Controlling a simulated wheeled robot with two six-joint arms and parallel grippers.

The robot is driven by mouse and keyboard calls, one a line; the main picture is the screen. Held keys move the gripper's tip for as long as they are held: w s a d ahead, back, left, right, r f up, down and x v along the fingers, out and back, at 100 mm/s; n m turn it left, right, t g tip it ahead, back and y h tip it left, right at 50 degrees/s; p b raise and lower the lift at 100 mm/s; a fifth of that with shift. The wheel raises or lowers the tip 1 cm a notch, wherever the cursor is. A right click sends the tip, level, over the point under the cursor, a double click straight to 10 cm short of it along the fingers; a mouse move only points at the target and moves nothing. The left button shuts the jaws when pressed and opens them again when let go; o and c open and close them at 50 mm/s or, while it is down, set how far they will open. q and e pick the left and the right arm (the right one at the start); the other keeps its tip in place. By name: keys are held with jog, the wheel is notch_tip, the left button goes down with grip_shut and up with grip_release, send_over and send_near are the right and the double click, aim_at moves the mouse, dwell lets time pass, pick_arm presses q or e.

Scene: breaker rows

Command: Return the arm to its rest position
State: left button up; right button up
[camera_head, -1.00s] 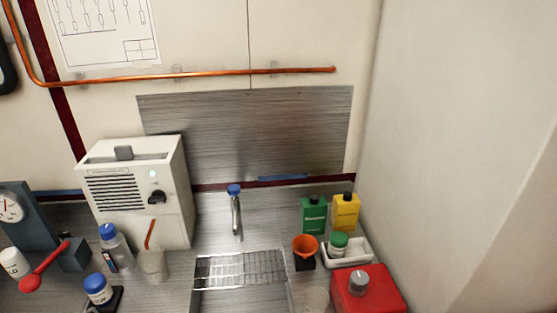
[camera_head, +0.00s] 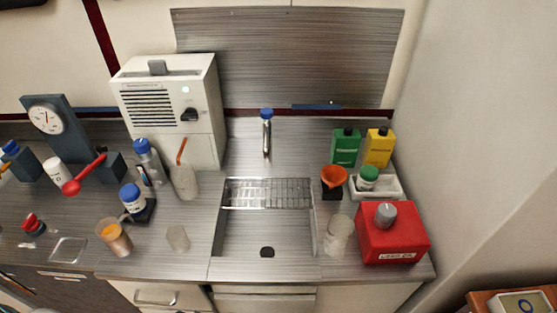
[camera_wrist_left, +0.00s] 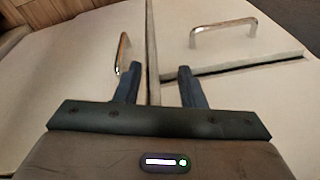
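My left gripper (camera_wrist_left: 156,84) shows in the left wrist view. Its two dark fingers are apart with nothing between them. It faces pale cabinet fronts with metal handles (camera_wrist_left: 224,32) and seems clear of them. In the head view neither of my arms nor grippers shows, so my right gripper is out of sight.
The counter holds a sink (camera_head: 265,238) with a wire rack (camera_head: 268,193), a white machine (camera_head: 168,105), a red container (camera_head: 392,235), a beaker with orange contents (camera_head: 114,238) and several bottles. Below are cabinet doors and drawers (camera_head: 155,297). A wooden surface (camera_head: 490,298) is at lower right.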

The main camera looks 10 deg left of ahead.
pick_arm(q)
jog(key=s+f+b, duration=0.1)
jog(key=s+f, duration=0.2)
jog(key=f, duration=0.4)
jog(key=s+a+f+b, duration=0.1)
jog(key=s+f, duration=0.2)
jog(key=f, duration=0.3)
jog(key=s+f+b, duration=0.1)
jog(key=s+f, duration=0.2)
jog(key=f, duration=0.4)
jog(key=s+f+g+b, duration=0.1)
jog(key=s+f, duration=0.8)
jog(key=s, duration=0.2)
jog(key=shift+a+f, duration=0.25)
jog(key=shift+a, duration=0.1)
